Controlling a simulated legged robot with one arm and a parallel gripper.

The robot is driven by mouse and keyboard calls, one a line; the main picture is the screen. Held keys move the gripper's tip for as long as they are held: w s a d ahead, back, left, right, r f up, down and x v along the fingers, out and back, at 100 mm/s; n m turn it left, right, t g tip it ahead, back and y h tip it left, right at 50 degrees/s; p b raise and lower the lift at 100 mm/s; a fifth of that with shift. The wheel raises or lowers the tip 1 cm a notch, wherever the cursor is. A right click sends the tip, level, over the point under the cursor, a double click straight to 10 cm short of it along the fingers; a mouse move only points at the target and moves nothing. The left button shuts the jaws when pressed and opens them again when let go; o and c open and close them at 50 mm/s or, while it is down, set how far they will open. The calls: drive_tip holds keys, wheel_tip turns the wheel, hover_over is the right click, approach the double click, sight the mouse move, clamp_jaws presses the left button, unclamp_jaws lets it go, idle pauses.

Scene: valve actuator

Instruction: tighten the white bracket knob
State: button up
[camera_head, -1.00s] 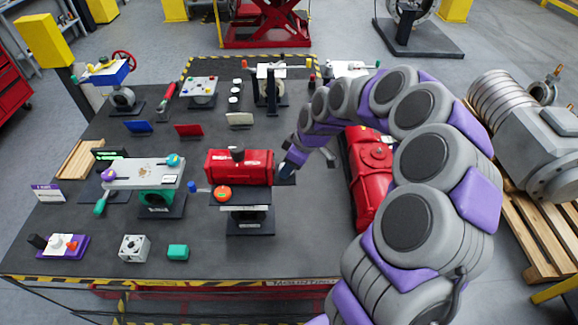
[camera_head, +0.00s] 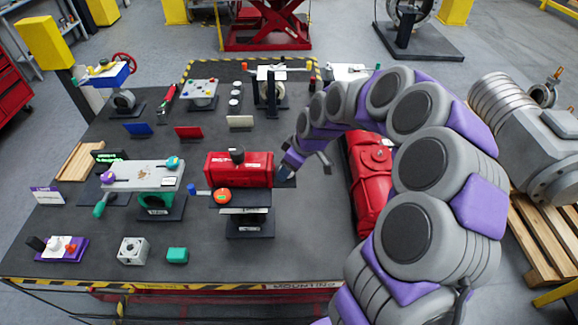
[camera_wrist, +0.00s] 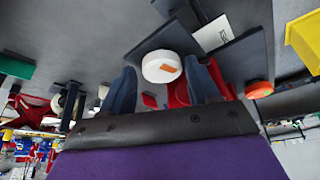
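The white round knob (camera_wrist: 161,66) with an orange mark shows in the wrist view, between the tips of my gripper's two dark blue fingers. It sits against a dark bracket plate (camera_wrist: 172,37). My gripper (camera_wrist: 160,65) is open, with a finger on either side of the knob and small gaps visible; I cannot tell the depth between them. In the head view, my gripper (camera_head: 287,168) is at the right end of the red actuator (camera_head: 225,170), which stands on a black mount (camera_head: 250,221). The white knob is hidden there.
An orange-red knob (camera_head: 222,196) is on the actuator's front side. A teal valve unit (camera_head: 158,202) stands to the left. A red tank (camera_head: 370,180) lies to the right, close beside my arm. The table's front middle is mostly clear.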

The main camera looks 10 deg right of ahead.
drive_tip(key=shift+o, duration=0.9)
